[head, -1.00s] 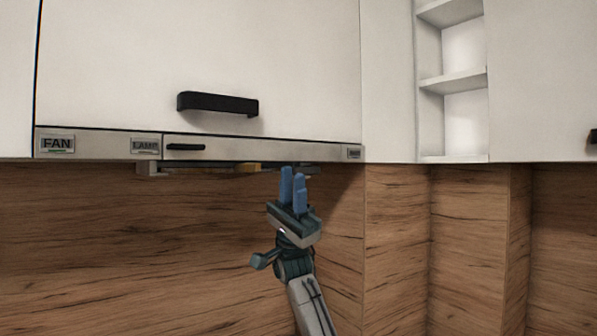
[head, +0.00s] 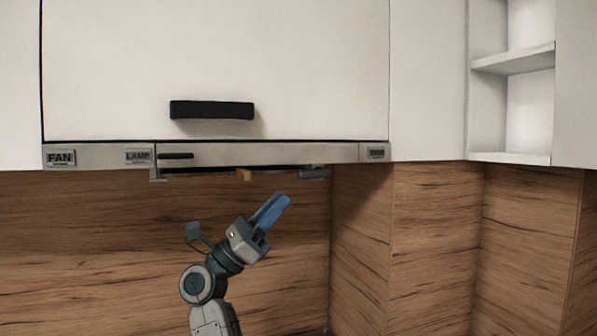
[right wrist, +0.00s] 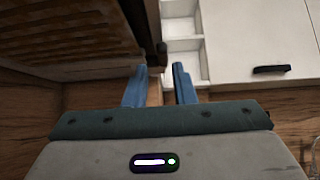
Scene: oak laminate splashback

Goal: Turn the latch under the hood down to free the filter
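The hood (head: 270,153) is a grey metal strip under the white cabinet. A slatted brown panel (right wrist: 70,30), probably the filter, is at upper left there. My left gripper is not in view.
A black handle (head: 211,110) is on the cabinet door above. The hood front has FAN (head: 60,158) and LAMP (head: 138,156) buttons. Open white shelves (head: 513,62) are at the right. A wooden splashback (head: 90,250) lies behind; the space before it below the hood is free.

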